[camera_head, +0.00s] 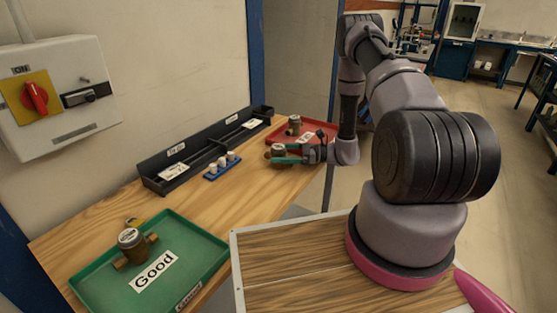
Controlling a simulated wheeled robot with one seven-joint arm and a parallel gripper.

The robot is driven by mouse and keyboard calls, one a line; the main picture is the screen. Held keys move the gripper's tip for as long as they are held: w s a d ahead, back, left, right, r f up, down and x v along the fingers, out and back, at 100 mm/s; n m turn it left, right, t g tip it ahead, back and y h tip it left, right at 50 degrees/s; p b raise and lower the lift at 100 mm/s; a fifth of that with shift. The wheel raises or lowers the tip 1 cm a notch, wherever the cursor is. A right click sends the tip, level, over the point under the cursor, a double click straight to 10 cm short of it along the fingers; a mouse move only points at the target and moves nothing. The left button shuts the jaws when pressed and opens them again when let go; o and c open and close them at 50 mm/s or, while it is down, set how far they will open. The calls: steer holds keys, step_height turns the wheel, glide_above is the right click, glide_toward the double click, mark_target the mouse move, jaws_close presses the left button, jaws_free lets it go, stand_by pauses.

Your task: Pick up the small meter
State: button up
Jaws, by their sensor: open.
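My gripper (283,155) reaches left over the wooden table at its far part, with two green fingers that are open. A small brass meter (277,149) with a pale top stands at the fingertips. It appears to be between them, but I cannot tell whether they touch it. Another small meter (294,125) stands in the red tray (318,131) just behind. A larger-looking brass meter (131,246) with a white dial lies in the green tray (204,245) marked "Good", at the near left, far from my gripper.
A long black rack (205,146) runs along the wall side of the table (190,205). A blue holder (222,165) with several white pieces stands in front of it. A wall box with a red switch (36,97) hangs at left. The table's middle is clear.

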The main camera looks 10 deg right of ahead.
steer(key=shift+a, duration=0.2)
jaws_close()
